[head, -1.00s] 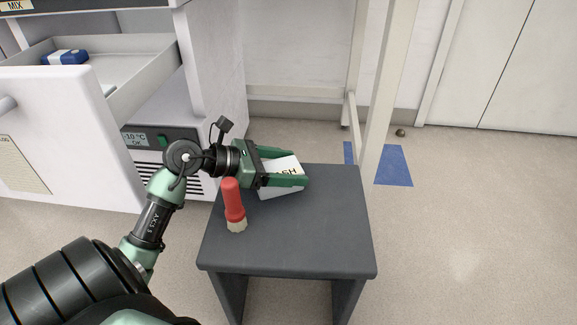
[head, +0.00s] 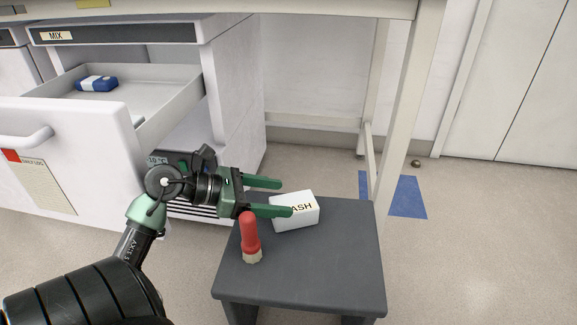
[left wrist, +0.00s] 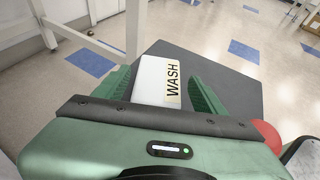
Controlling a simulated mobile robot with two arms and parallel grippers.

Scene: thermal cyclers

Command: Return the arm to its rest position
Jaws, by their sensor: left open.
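My left gripper (head: 277,197) is open, with its green fingers pointing right over the dark grey stool (head: 320,270). A white box marked WASH (head: 296,221) stands on the stool at the fingertips; the near finger overlaps its left part in the head view. In the left wrist view the box (left wrist: 156,80) shows ahead between the two spread fingers, and the gripper is not closed on it. My left arm reaches in from the lower left. My right gripper is not in view.
A red-topped bottle (head: 250,235) stands on the stool just in front of the gripper. An open white drawer (head: 150,105) holding a blue and white item (head: 97,83) is at the left. A table leg (head: 402,110) rises behind the stool. Floor at right is clear.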

